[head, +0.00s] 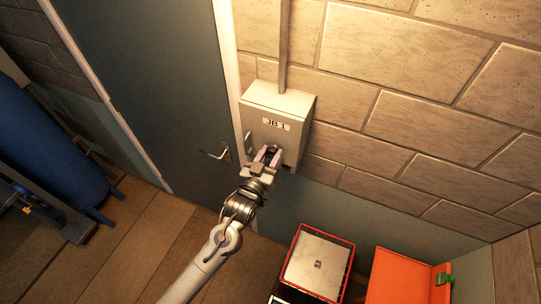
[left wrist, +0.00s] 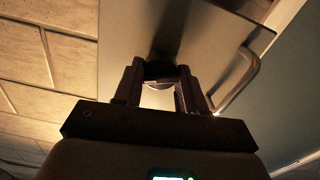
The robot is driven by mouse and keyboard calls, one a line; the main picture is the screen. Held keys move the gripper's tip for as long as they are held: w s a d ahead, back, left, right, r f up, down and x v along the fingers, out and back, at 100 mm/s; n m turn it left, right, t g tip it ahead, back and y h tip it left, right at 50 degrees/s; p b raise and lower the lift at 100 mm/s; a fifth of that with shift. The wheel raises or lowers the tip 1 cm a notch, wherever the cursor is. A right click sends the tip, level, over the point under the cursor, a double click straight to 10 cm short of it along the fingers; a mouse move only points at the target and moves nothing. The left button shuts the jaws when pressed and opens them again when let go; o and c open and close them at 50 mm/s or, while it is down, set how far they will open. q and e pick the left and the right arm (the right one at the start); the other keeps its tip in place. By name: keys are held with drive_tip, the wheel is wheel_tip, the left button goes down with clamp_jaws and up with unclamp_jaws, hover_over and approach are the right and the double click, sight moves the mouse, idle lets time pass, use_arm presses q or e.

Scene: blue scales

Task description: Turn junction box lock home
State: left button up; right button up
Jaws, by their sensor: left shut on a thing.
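The junction box (head: 285,112), pale grey with a "JB 1" label, is fixed to the block wall below a vertical conduit. My left gripper (head: 268,154) is at the lower front of the box. The lock (left wrist: 159,76) shows in the left wrist view as a dark round piece between the fingertips. My left gripper (left wrist: 160,80) is shut on it there. The box front (left wrist: 195,35) fills the upper middle of that view. The fingers hide most of the lock, so its turn angle cannot be told. My right gripper is not in view.
A grey door (head: 150,80) with a lever handle (head: 215,153) stands just left of the box. A red-edged case (head: 318,262) and an orange box (head: 405,278) stand on the floor below right. A blue cylinder (head: 45,145) is at far left.

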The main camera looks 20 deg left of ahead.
use_arm(q)
drive_tip(key=n, duration=0.6)
drive_tip(key=shift+a+n, duration=0.1)
drive_tip(key=shift+n, duration=0.2)
drive_tip(key=n, duration=0.3)
drive_tip(key=shift+n, duration=1.2)
drive_tip(key=o, duration=1)
drive_tip(key=shift+f, duration=0.1)
drive_tip(key=shift+o, duration=0.2)
drive_tip(key=shift+s, duration=0.1)
